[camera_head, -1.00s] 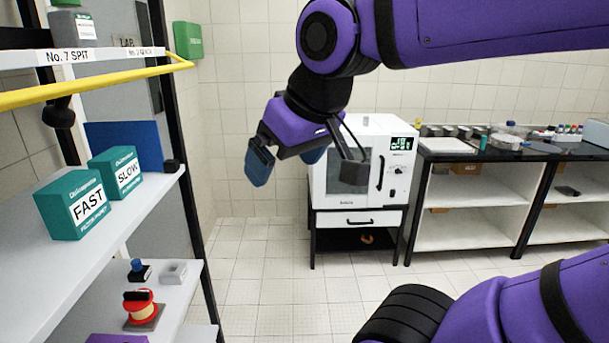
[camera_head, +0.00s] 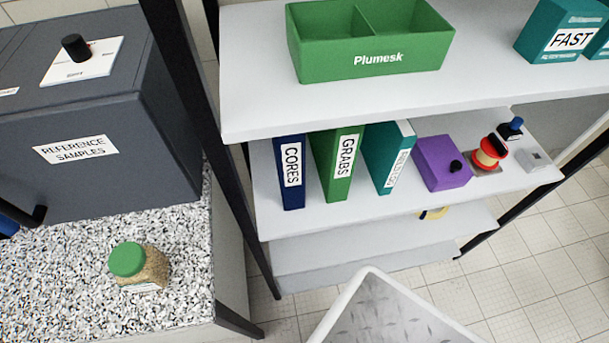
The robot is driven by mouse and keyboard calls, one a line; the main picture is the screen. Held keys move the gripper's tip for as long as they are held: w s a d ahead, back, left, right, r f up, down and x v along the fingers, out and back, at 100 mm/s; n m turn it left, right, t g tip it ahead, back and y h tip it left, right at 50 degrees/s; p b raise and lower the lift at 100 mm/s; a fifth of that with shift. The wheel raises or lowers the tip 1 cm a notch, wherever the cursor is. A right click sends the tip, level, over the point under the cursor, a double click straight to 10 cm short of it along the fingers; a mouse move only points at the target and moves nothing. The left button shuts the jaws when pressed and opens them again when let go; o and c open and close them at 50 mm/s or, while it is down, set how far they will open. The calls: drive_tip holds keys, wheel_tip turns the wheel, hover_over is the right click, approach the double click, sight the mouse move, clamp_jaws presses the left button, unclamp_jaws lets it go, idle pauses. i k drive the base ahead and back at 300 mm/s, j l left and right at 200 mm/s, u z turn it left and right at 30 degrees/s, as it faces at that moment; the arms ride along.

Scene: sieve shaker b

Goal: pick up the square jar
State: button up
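A jar (camera_head: 151,266) with a green lid and grainy tan contents stands on the speckled counter at the lower left. It looks roughly square-sided, and a pale label shows low on its front. Nothing covers it. My gripper is out of view now, so I cannot see its fingers or whether it holds anything.
A dark grey reference samples cabinet (camera_head: 110,150) stands behind the jar on the speckled counter (camera_head: 60,290). A black post and white shelving (camera_head: 270,110) with a green bin (camera_head: 375,62) and binders (camera_head: 340,165) rise to the right. A white-rimmed metal tray (camera_head: 375,310) is at the bottom.

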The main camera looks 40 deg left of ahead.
sight(138, 268)
drive_tip(key=k+l+u, duration=0.1)
drive_tip(key=u, duration=2.55)
